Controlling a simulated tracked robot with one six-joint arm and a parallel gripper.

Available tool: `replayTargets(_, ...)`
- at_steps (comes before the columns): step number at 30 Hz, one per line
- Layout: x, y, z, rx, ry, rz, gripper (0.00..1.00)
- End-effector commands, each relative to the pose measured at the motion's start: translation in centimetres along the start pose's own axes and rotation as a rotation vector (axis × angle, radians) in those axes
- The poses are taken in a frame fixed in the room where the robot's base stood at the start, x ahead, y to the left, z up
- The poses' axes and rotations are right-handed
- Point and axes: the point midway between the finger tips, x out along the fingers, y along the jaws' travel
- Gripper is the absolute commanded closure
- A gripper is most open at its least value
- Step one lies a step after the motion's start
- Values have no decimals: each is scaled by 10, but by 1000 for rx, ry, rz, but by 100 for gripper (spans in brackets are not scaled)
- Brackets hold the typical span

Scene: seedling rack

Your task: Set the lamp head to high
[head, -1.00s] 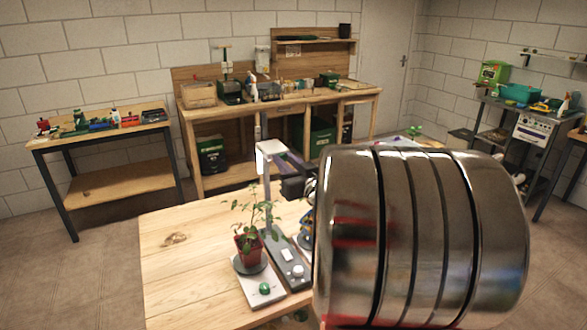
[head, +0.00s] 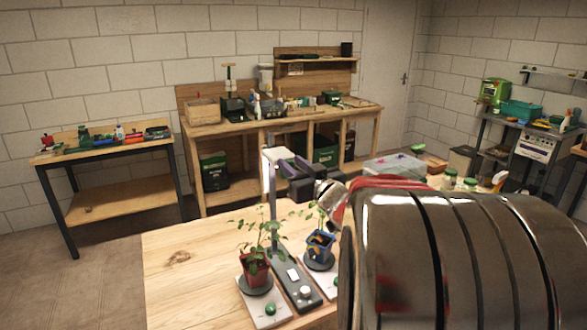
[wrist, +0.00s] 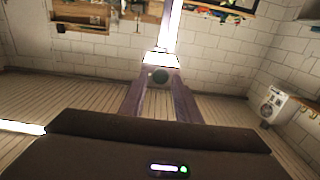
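The lamp stands on the wooden table with a grey upright post (head: 272,195) and a dark base (head: 297,272) carrying a white button and a knob. Its pale lamp head (head: 277,154) is high on the post, above the plants. My gripper (head: 288,166) reaches it from the right. In the wrist view, my two purple-grey fingers (wrist: 160,84) meet the bright lamp head (wrist: 161,60), with a dark round knob (wrist: 160,76) between them. The gripper looks shut on the lamp head. The exact contact is hard to see.
A plant in a red pot (head: 254,270) and one in a blue pot (head: 320,246) stand on pale plates beside the lamp base. The wooden table (head: 180,290) is clear at left. A clear bin (head: 395,167) is behind. My arm hides the right side.

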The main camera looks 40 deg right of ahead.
Motion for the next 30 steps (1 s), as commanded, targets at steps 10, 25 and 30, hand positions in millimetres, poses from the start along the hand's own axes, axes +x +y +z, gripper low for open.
replayTargets(10, 0, 0, 2, 1, -5, 0, 62)
replayTargets(25, -47, 0, 2, 1, -4, 0, 62)
replayTargets(30, -73, 0, 2, 0, -3, 1, 62)
